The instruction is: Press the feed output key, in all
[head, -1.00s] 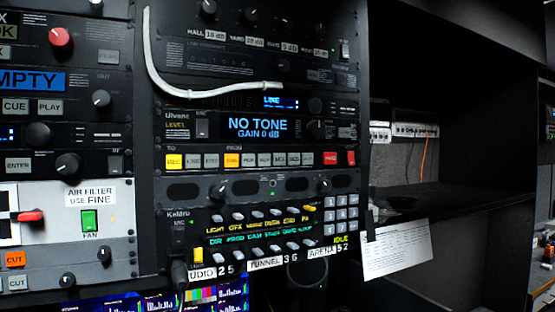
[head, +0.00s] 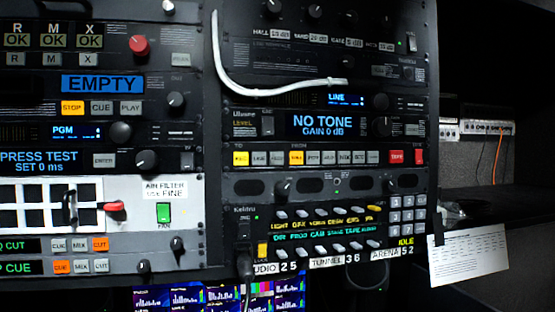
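No key in view bears a label that I can read as feed output. The right rack holds a unit marked Ulvano or similar, with a blue display (head: 330,123) reading "NO TONE GAIN 0 dB". Below it runs a row of small keys: a yellow key (head: 241,158) at the left, an orange-lit key (head: 297,158), several grey keys (head: 344,158) and a red key (head: 396,157). The left rack has an orange STOP key (head: 73,108) with grey CUE and PLAY keys, under an "EMPTY" display (head: 102,83). Neither gripper is in view.
A white cable (head: 222,70) hangs across the right rack's upper left. The Keldru panel (head: 342,223) sits below, with a black plug (head: 245,265) at its lower left. A paper sheet (head: 468,254) hangs at right.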

